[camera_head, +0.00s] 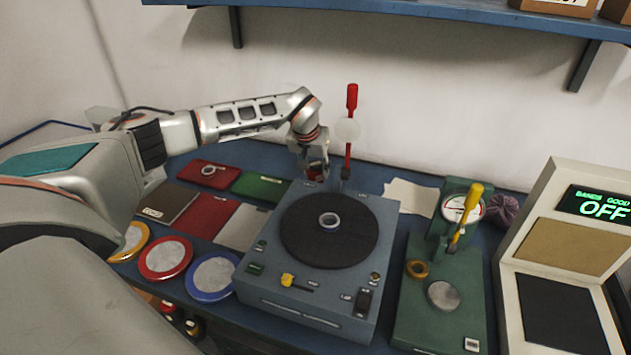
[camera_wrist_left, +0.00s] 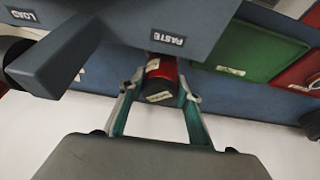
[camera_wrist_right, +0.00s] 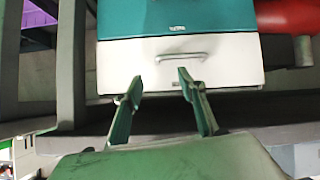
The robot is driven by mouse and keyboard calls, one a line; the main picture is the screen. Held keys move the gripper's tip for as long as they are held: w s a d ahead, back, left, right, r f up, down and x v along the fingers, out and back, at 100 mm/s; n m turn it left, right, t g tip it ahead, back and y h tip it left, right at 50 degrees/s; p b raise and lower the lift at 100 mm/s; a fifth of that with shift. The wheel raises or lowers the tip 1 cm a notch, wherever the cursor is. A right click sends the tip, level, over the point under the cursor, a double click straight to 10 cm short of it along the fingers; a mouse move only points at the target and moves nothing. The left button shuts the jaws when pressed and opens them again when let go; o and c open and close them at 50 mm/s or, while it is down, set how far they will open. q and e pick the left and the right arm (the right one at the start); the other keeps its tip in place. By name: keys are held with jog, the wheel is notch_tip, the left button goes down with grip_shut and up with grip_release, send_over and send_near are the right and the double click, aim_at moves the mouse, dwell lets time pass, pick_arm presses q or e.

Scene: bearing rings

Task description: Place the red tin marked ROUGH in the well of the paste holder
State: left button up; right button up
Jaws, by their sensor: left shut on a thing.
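A small red tin with a dark end (camera_wrist_left: 161,80) sits between the fingers of my left gripper (camera_wrist_left: 158,95), which is shut on it. Its label is too small to read. In the head view my left gripper (camera_head: 314,163) is at the back left edge of the grey-blue machine, and the tin is mostly hidden by the fingers. A PASTE label (camera_wrist_left: 167,38) is on the machine just beside the tin. The well itself is hidden; I cannot tell whether the tin touches the machine. My right gripper (camera_wrist_right: 158,85) is open and empty in front of a white drawer.
The machine (camera_head: 315,302) carries a dark disc (camera_head: 300,250) with a ring (camera_head: 329,221) on it. A red-handled lever (camera_head: 351,100) stands right of my left gripper. Red (camera_head: 208,173) and green (camera_head: 262,187) pads lie to the left. A green press (camera_head: 415,320) stands on the right.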

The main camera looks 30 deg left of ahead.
aim_at(316, 180)
pick_arm(q)
jog(key=shift+f, duration=2.25)
jog(key=o, duration=1.3)
jog(key=shift+f, duration=0.15)
jog(key=v, duration=1.1)
jog(key=shift+s+r, duration=0.15)
jog(key=shift+r, duration=0.2)
jog(key=shift+s+d+r, duration=0.1)
jog(key=shift+s+r, duration=0.05)
jog(key=shift+r, duration=0.1)
